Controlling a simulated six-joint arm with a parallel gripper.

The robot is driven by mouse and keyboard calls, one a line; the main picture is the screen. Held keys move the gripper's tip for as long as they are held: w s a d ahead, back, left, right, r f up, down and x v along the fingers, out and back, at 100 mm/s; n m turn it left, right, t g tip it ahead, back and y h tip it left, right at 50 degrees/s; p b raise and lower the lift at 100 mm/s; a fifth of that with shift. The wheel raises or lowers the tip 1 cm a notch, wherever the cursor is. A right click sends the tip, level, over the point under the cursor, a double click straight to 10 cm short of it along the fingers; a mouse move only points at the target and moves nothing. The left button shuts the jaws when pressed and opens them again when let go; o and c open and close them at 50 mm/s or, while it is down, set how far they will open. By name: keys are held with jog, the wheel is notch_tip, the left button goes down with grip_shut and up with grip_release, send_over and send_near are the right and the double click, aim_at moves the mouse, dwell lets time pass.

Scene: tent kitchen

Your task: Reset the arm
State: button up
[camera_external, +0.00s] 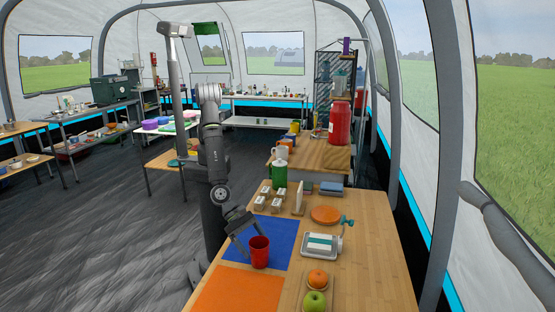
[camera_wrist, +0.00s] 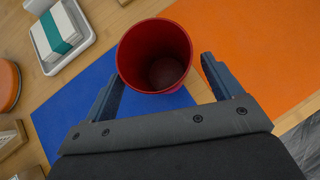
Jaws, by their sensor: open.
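My gripper (camera_wrist: 162,90) is open, its two fingers on either side of and slightly short of a red cup (camera_wrist: 154,50) in the wrist view. Whether the fingers touch the cup I cannot tell. In the external view the red cup (camera_external: 260,252) stands upright near the front edge of a blue mat (camera_external: 283,229), and my gripper (camera_external: 250,246) is low beside it. The inside of the cup looks empty. My arm reaches down to the table from its left side.
An orange mat (camera_external: 235,290) lies in front of the blue one.

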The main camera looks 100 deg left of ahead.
jog(key=x, duration=0.3)
jog(key=r, duration=0.4)
jog(key=shift+s+d+r, duration=0.1)
jog(key=shift+s+r, duration=0.25)
jog(key=shift+s, duration=0.2)
